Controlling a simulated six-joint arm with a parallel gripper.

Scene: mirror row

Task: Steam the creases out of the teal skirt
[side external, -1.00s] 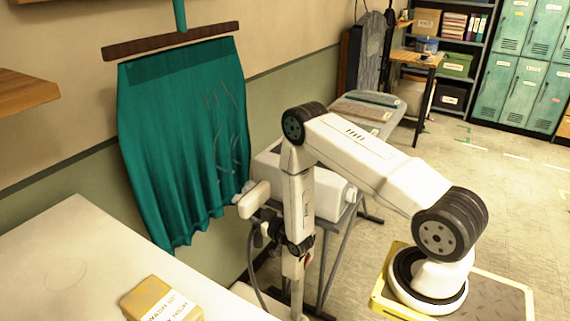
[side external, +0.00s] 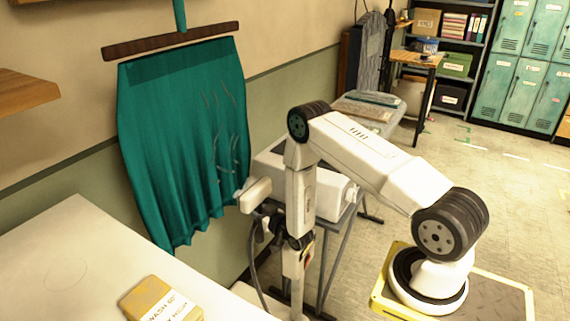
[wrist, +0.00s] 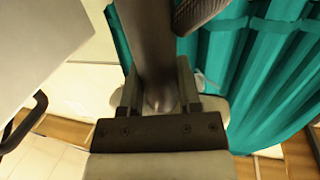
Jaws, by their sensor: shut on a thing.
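The teal skirt (side external: 170,130) hangs from a dark wooden hanger (side external: 170,40) on the wall. Thin pale crease lines (side external: 232,125) run down its right half. My gripper (side external: 268,214) is by the skirt's lower right edge, partly hidden by my arm. It is shut on the dark handle of the steamer; the handle (wrist: 150,50) stands between the fingers (wrist: 160,103) in the wrist view. The steamer's pale head (side external: 256,193) is close to the skirt's lower right edge; I cannot tell whether it touches. A dark hose (side external: 254,272) hangs below.
A white table (side external: 80,250) with a yellow wash block (side external: 160,300) is at the front left. A white box (side external: 335,188) on a grey-legged stand is behind my forearm.

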